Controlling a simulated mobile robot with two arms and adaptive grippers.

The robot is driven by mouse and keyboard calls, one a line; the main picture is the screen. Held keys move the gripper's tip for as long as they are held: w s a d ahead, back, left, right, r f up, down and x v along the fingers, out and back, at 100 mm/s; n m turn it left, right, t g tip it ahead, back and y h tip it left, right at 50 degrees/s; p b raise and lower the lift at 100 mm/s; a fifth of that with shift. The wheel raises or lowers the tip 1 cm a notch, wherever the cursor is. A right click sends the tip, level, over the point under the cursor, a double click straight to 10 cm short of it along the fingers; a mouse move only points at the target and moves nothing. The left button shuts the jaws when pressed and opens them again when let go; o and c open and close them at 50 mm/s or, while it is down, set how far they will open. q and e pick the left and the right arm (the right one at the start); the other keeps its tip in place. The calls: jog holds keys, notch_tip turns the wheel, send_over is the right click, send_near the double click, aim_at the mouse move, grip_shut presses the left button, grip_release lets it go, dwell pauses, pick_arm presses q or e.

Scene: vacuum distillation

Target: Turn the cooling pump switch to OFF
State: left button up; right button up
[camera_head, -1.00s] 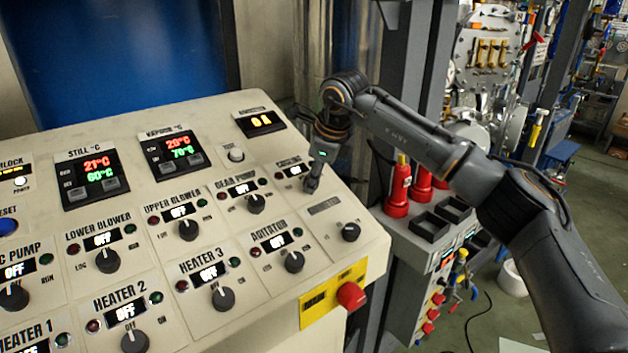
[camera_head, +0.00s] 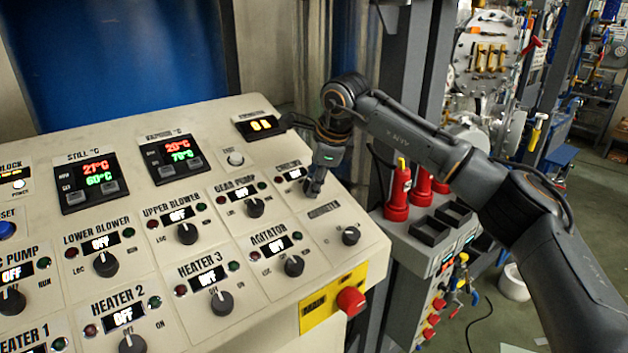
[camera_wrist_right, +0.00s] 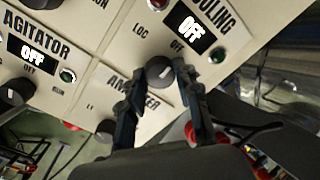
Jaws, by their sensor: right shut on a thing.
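The cooling pump switch (camera_wrist_right: 160,72) is a dark round knob with a pale pointer line. It sits below the "COOLING" label on the sloped panel. Its display (camera_wrist_right: 194,33) reads OFF in the wrist view, and the display also shows in the head view (camera_head: 294,174). My right gripper (camera_head: 314,188) reaches down to the panel at this knob and hides most of it in the head view. In the wrist view the two fingertips (camera_wrist_right: 158,82) lie on either side of the knob, shut on it. My left gripper is in neither view.
The agitator knob (camera_head: 294,266), gear pump knob (camera_head: 255,207) and ammeter knob (camera_head: 351,235) surround the cooling switch closely. A red main knob (camera_head: 351,300) sticks out on a yellow plate at the panel's front. Red bottles (camera_head: 398,193) stand on a grey rack at right.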

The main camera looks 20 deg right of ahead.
jog(key=o, duration=1.1)
jog(key=shift+o, duration=0.2)
jog(key=shift+r, duration=0.1)
jog(key=v, duration=1.1)
jog(key=shift+s+r, duration=0.15)
jog(key=shift+r, duration=0.25)
